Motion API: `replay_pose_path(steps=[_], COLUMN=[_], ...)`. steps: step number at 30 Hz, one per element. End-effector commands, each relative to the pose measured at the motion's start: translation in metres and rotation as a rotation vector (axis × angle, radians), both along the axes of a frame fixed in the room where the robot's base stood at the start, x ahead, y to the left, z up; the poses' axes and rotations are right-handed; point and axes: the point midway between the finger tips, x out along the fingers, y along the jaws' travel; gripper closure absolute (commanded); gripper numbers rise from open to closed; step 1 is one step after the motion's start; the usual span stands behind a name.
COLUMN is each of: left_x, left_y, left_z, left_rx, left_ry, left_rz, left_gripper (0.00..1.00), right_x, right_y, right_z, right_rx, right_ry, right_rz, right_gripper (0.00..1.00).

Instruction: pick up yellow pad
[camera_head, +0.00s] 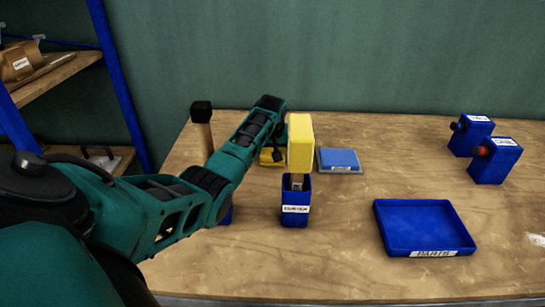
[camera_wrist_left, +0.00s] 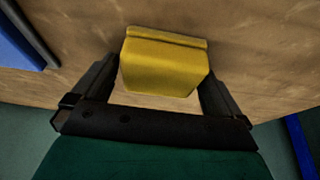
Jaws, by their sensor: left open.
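The yellow pad (camera_head: 268,157) lies on the wooden table, partly hidden behind my left wrist in the head view. In the left wrist view the yellow pad (camera_wrist_left: 165,65) shows as a yellow block with a ledge along its far edge. My left gripper (camera_head: 278,140) is over it, pointing down. Its fingers (camera_wrist_left: 160,75) are open, one on each side of the pad, with no clear sign of touching it. My right gripper is not in view.
A tall yellow block (camera_head: 300,140) stands above a labelled blue holder (camera_head: 296,210), right beside my left wrist. A blue pad on a grey plate (camera_head: 339,159) lies to the right. A blue tray (camera_head: 424,228) and two blue boxes (camera_head: 496,160) stand further right, with bare table between.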

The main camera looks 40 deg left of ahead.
Motion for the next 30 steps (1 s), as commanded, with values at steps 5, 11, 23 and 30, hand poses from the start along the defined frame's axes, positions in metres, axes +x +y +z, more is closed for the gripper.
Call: replay_pose_path(steps=[5, 11, 23, 30], left_x=[0.0003, 0.0000, -0.0001, 0.0007], left_y=[0.0004, 0.0004, 0.0003, 0.0014], left_z=[-0.0003, -0.0002, -0.0001, 0.0036], left_rx=[0.001, 0.001, 0.001, 0.000], left_ry=[-0.001, 0.000, 0.000, -0.001], left_rz=[0.000, 0.000, 0.000, 0.001], left_gripper=[0.00, 0.14, 0.45, 0.45], right_x=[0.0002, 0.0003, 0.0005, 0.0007], right_y=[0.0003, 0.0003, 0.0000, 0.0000], right_z=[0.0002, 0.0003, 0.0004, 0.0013], right_rx=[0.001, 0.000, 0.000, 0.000], right_ry=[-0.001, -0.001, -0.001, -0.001], right_rz=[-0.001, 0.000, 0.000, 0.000], right_gripper=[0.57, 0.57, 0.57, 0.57])
